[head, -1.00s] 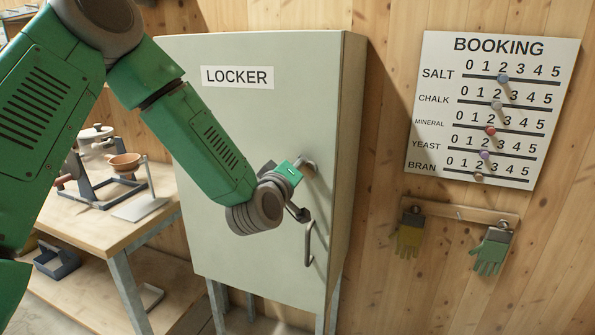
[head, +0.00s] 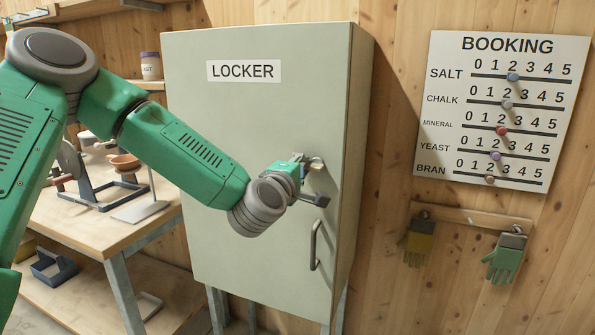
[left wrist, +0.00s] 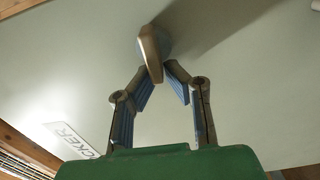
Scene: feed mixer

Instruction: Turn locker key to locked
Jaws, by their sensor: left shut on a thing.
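The grey-green locker (head: 250,130) stands closed, with a LOCKER label on its door. The locker key (left wrist: 149,50) is a flat, tan-grey piece standing out from a round base on the door in the left wrist view. My left gripper (left wrist: 158,74) is shut on the key, its blue-padded fingers closing in at the key's outer end. In the head view my left gripper (head: 313,182) is at the door's right side, above the handle, and mostly hides the key (head: 316,163). My right gripper is not in view.
A vertical door handle (head: 315,245) sits just below my left gripper. A booking board (head: 424,120) and hanging gloves (head: 505,263) are on the wall at right. A wooden bench (head: 95,232) with a scale-like device stands at left.

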